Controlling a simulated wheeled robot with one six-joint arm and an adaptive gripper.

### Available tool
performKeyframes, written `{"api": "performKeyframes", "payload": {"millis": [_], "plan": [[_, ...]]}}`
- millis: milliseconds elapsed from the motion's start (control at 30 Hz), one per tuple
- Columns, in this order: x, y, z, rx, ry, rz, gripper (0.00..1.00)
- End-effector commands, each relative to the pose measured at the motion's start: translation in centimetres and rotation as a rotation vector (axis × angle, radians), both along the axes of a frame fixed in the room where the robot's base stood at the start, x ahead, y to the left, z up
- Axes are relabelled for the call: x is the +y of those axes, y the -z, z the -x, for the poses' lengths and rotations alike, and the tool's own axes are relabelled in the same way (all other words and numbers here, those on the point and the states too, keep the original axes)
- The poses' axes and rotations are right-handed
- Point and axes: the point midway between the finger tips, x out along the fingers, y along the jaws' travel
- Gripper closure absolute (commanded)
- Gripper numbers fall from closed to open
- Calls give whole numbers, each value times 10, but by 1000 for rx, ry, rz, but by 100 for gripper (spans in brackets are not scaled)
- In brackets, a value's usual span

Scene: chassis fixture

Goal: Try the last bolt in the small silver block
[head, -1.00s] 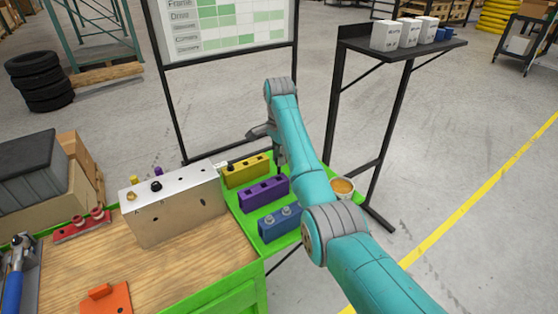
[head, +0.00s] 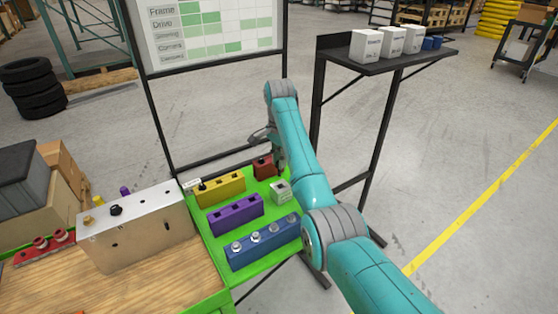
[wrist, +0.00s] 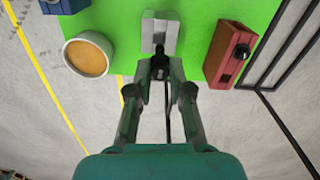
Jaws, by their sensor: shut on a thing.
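The small silver block (head: 281,196) stands on the green tray top, with a dark hole showing on its top. In the wrist view the silver block (wrist: 160,28) is straight ahead of the fingertips. My gripper (head: 279,163) points down just above and behind it in the head view. In the wrist view my gripper (wrist: 161,76) is shut on a black bolt (wrist: 160,66), which is at the block's near end. I cannot tell whether the bolt's tip is in a hole or above it.
A red block (wrist: 229,52) with a black bolt is close on the right, a tan-filled cup (wrist: 88,56) on the left. Yellow (head: 220,189), purple (head: 236,215) and blue (head: 263,242) blocks share the tray top (head: 205,244). A large silver block (head: 140,232) stands left.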

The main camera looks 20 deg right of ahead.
Motion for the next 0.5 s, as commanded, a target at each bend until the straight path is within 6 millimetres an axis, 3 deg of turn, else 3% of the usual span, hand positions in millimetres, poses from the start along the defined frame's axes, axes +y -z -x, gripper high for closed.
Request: {"api": "performKeyframes", "payload": {"millis": [500], "plan": [[0,23,0,1,-6,0,100]]}}
